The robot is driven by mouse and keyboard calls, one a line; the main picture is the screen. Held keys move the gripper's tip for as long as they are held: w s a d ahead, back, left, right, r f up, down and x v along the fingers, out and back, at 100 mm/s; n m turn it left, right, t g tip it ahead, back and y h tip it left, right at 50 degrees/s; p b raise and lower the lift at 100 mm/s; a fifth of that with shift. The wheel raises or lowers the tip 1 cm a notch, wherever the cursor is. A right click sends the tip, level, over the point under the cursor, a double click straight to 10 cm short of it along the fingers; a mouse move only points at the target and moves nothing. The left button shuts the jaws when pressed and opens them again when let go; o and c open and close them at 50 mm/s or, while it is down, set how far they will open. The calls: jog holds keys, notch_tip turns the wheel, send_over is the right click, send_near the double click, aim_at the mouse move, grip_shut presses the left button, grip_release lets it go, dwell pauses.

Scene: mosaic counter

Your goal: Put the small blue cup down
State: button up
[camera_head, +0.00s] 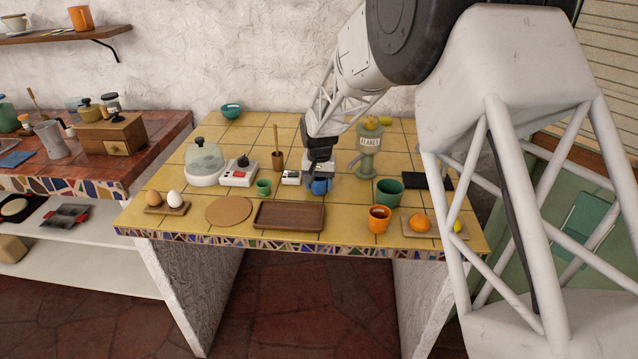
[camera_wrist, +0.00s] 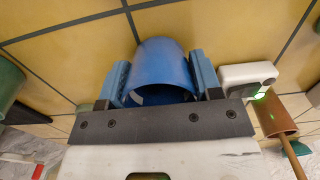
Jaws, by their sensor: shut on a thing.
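The small blue cup (camera_head: 320,187) is between the fingers of my gripper (camera_head: 319,182) over the middle of the yellow tiled counter (camera_head: 280,146). In the wrist view the blue cup (camera_wrist: 164,66) shows between the two blue finger pads of my gripper (camera_wrist: 163,85), which is shut on it. The cup looks close to the tiles, but I cannot tell whether it touches them. Part of the cup is hidden by my gripper.
A small white device (camera_head: 291,177) stands just left of the cup. A brown tray (camera_head: 289,215) lies in front, with a round cork mat (camera_head: 229,210) to its left. A green cup (camera_head: 389,192) and an orange cup (camera_head: 379,219) stand to the right. A labelled green grinder (camera_head: 368,150) stands behind right.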

jog(key=shift+f, duration=0.1)
jog(key=o, duration=1)
jog(key=shift+c, duration=0.2)
notch_tip(320, 180, up, 12)
jog(key=shift+r, duration=0.25)
dwell(0.6)
